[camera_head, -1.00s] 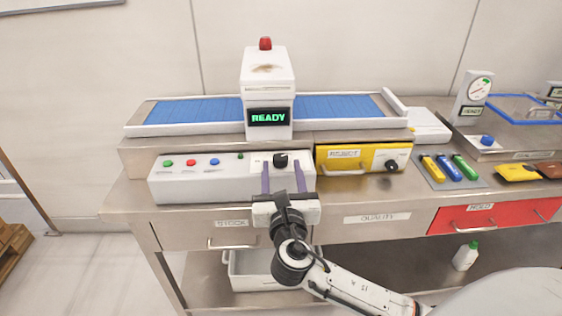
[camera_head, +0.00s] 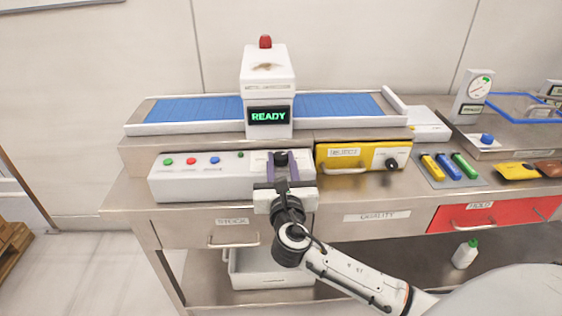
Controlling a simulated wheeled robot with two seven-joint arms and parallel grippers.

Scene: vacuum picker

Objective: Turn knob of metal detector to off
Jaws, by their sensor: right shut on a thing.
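The metal detector (camera_head: 268,75) is a white box with a red lamp over a blue conveyor belt. Its screen (camera_head: 268,116) reads READY in green. Below it is a white control panel (camera_head: 225,185) with red and blue buttons, green ones and a black knob (camera_head: 281,158). My right gripper (camera_head: 279,165) reaches the panel from the front, its purple fingers shut on the black knob. The fingers hide the knob's sides, and its pointer cannot be made out. My left gripper is not in view.
A yellow box (camera_head: 362,157) with a black knob stands just right of the panel. A gauge (camera_head: 473,98) stands at the right. Drawers line the bench front under the panel.

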